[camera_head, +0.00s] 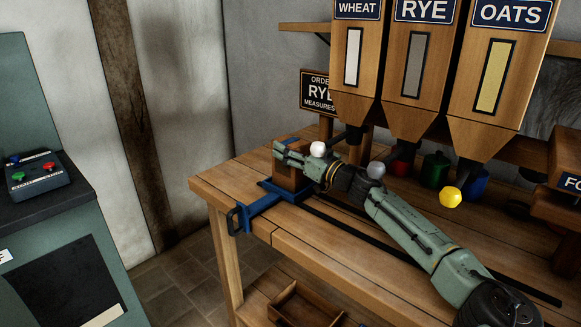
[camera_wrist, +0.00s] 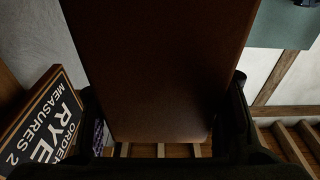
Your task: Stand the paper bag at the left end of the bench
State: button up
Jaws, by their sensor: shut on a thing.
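The brown paper bag (camera_head: 293,178) is upright near the left end of the wooden bench (camera_head: 335,250). My gripper (camera_head: 288,152) is shut on it, reaching in from the right. The bag's lower end is at a blue carriage (camera_head: 262,205) with a handle; I cannot tell if it rests on it or hangs just above. In the wrist view the bag (camera_wrist: 155,70) fills the middle between my two dark fingers, and it hides much of what lies beyond.
Hoppers marked wheat (camera_head: 354,65), rye (camera_head: 412,70) and oats (camera_head: 500,75) hang over the bench. An order sign (camera_head: 318,92) reads RYE; it also shows in the wrist view (camera_wrist: 45,120). Red, green (camera_head: 434,168) and blue containers stand behind my arm. A button box (camera_head: 38,175) is at left.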

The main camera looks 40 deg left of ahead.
grip_shut()
jog(key=shift+r, duration=0.1)
